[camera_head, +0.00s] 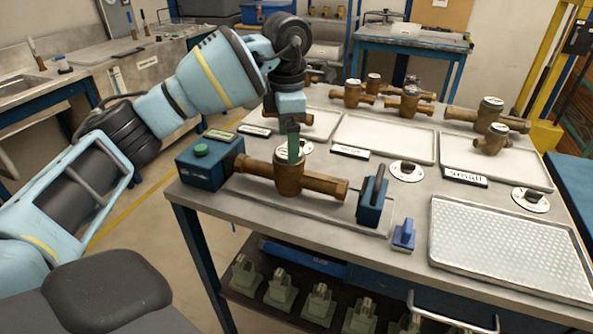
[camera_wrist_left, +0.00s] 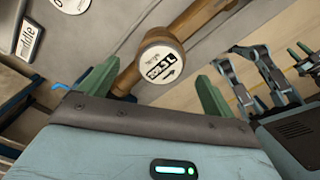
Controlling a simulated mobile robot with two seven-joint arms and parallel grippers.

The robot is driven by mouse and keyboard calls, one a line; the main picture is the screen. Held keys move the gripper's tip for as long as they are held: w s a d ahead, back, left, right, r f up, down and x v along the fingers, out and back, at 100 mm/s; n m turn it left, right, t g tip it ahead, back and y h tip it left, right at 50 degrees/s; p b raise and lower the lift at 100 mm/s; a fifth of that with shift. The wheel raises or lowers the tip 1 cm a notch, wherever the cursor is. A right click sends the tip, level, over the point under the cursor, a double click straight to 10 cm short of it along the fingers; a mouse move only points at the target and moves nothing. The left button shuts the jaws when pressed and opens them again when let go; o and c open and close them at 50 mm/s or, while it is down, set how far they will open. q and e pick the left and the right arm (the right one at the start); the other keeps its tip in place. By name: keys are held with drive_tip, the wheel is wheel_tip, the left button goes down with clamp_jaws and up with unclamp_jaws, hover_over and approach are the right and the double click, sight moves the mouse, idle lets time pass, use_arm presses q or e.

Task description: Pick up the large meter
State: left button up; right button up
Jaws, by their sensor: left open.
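A large brass meter (camera_head: 288,180) with a white round cap lies level in the test fixture at the front of the bench. Its cap (camera_wrist_left: 162,55) and part of its pipe show in the wrist view. My left gripper (camera_head: 293,145) points down at the cap from above. In the wrist view, its green fingers (camera_wrist_left: 156,72) are apart on either side of the near part of the cap. I cannot tell whether they touch the meter.
The fixture has a blue box (camera_head: 208,165) on the left and a blue clamp (camera_head: 373,195) on the right. Several other brass meters, including one at right (camera_head: 493,115), stand at the back. A textured tray (camera_head: 433,240) lies empty at right front.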

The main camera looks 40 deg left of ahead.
sight(289, 166)
use_arm(q)
drive_tip(key=shift+s+f, duration=0.25)
drive_tip(key=shift+s, duration=0.15)
drive_tip(key=shift+f, duration=0.5)
drive_tip(key=shift+w+f, duration=0.15)
drive_tip(key=shift+f, duration=0.45)
drive_tip(key=shift+w+f, duration=0.2)
drive_tip(key=shift+f, duration=2.25)
clamp_jaws()
drive_tip(key=shift+w+r, duration=0.1)
drive_tip(key=shift+r, duration=0.1)
